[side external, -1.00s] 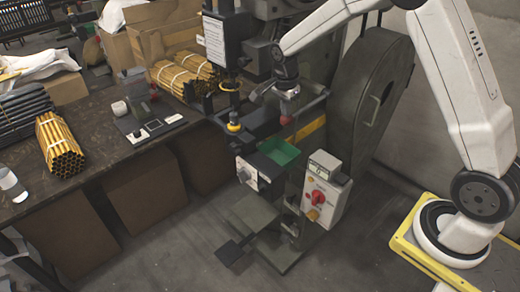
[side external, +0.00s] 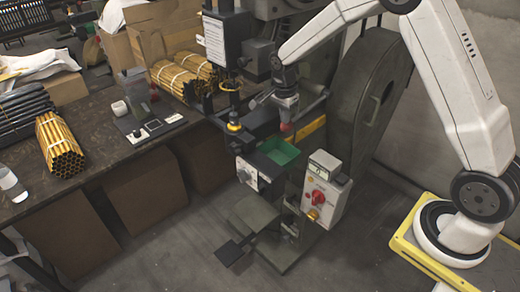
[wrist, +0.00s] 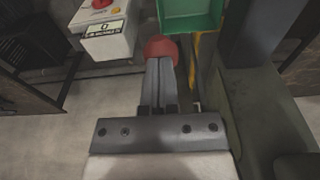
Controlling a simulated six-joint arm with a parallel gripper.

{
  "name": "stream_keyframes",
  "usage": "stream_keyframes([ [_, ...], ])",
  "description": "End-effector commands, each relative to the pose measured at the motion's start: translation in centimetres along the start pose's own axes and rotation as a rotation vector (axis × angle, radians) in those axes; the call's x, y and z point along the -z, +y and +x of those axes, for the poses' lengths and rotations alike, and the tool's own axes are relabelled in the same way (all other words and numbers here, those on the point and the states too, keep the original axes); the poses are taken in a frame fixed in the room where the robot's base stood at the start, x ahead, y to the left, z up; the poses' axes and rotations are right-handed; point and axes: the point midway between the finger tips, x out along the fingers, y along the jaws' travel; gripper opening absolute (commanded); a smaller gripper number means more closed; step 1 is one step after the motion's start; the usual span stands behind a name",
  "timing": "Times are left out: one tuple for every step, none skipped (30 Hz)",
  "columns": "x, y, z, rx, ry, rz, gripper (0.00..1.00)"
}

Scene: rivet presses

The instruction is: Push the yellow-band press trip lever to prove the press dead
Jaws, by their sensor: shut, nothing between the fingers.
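The yellow-band press stands in the middle of the side view, with a yellow band (side external: 312,131) across its body. A red ball knob (side external: 286,127), apparently the trip lever's end, sits beside the band; it also shows in the wrist view (wrist: 161,50). My gripper (side external: 287,108) points down just above the knob, fingers closed with nothing between them. In the wrist view my closed fingertips (wrist: 159,64) reach the knob's near edge and appear to touch it. The lever arm is mostly hidden.
A green tray (side external: 279,151) sits close to the knob. A control box (side external: 324,190) with a red switch and small display stands at front right. A large flywheel guard (side external: 375,95) is behind right. A bench (side external: 105,165) with bundled rods lies left.

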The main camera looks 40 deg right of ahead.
Motion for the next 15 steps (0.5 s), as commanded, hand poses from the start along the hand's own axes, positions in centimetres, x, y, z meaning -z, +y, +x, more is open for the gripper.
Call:
stream_keyframes([
  [-0.08,0.08,0.18,-0.003,-0.001,-0.001,0.00],
  [-0.08,0.08,0.19,-0.003,-0.001,-0.001,0.00],
  [-0.08,0.08,0.20,-0.003,-0.001,-0.001,0.00],
  [-0.08,0.08,0.20,-0.003,-0.001,-0.001,0.00],
  [-0.08,0.08,0.19,-0.003,-0.001,-0.001,0.00],
  [-0.08,0.08,0.19,-0.003,-0.001,-0.001,0.00],
  [-0.08,0.08,0.19,-0.003,-0.001,-0.001,0.00],
  [-0.08,0.08,0.19,-0.003,-0.001,-0.001,0.00],
  [-0.08,0.08,0.20,-0.003,-0.001,-0.001,0.00],
  [-0.08,0.09,0.22,-0.003,-0.001,-0.001,0.00],
  [-0.08,0.09,0.25,-0.003,-0.001,-0.001,0.00],
  [-0.08,0.09,0.32,-0.004,-0.001,-0.001,0.00],
  [-0.09,0.10,0.40,-0.004,-0.001,-0.001,0.00],
  [-0.09,0.10,0.50,-0.004,-0.001,-0.001,0.00],
  [-0.10,0.11,0.66,-0.005,-0.001,-0.001,0.00],
])
